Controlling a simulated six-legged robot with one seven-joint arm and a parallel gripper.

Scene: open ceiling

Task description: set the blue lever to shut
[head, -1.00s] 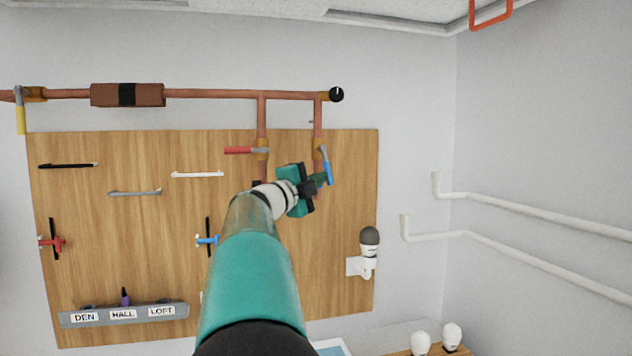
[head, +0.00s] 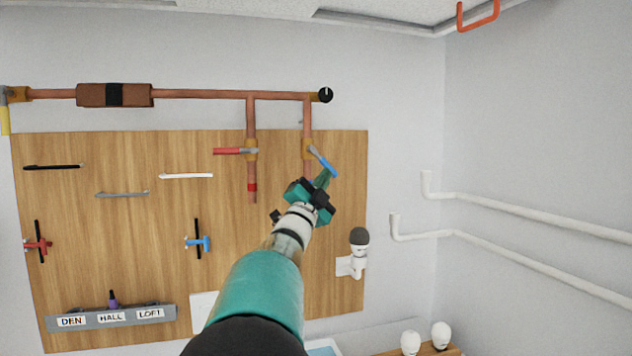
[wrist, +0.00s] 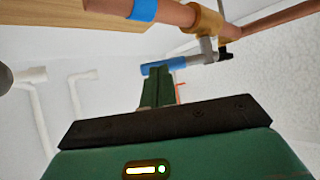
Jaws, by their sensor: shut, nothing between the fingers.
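The blue lever (head: 324,162) is on a brass valve (head: 307,150) on the right-hand vertical copper pipe. In the head view its handle slants down and to the right from the valve. My gripper (head: 325,178) is shut and empty, with its fingertips at or close beside the blue grip; contact is unclear in this view. In the wrist view the shut green fingers (wrist: 156,72) reach up to the blue grip (wrist: 160,67), and the grey arm of the lever runs right to the brass valve body (wrist: 207,25).
A red lever (head: 235,151) sits crosswise on the neighbouring vertical pipe. A horizontal copper pipe (head: 200,94) runs above. The wooden board (head: 140,220) carries hooks and a labelled grey holder (head: 110,317). A grey-topped white fixture (head: 358,250) stands out at lower right.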

